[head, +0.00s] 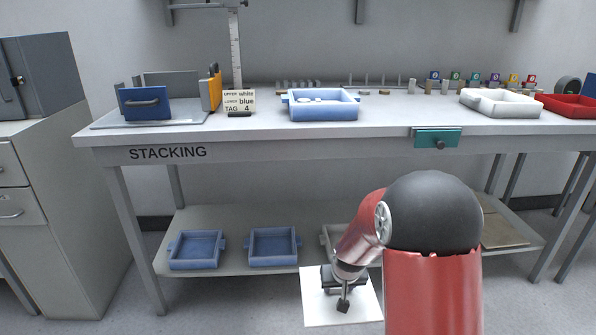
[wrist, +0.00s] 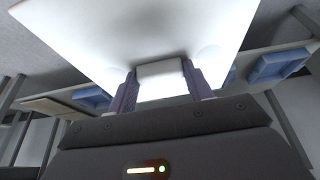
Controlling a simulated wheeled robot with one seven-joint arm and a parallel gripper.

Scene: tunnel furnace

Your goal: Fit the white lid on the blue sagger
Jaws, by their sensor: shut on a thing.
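The white lid is a flat square plate (head: 314,299) held low in front of the bench in the head view. In the wrist view the lid (wrist: 165,30) fills the upper middle. My gripper (wrist: 160,82) is shut on its block-shaped handle, one finger on each side. In the head view my gripper (head: 343,287) is well below the bench top. The blue sagger (head: 323,113) stands on the bench top, open, with white pieces inside. It is far above and apart from the lid.
A sign (head: 239,102) reads upper white, lower blue, tag 4. A white sagger (head: 502,109) and a red one (head: 574,109) stand to the right. Blue trays (head: 195,264) lie on the lower shelf. A teal drawer (head: 436,138) is on the bench's front edge.

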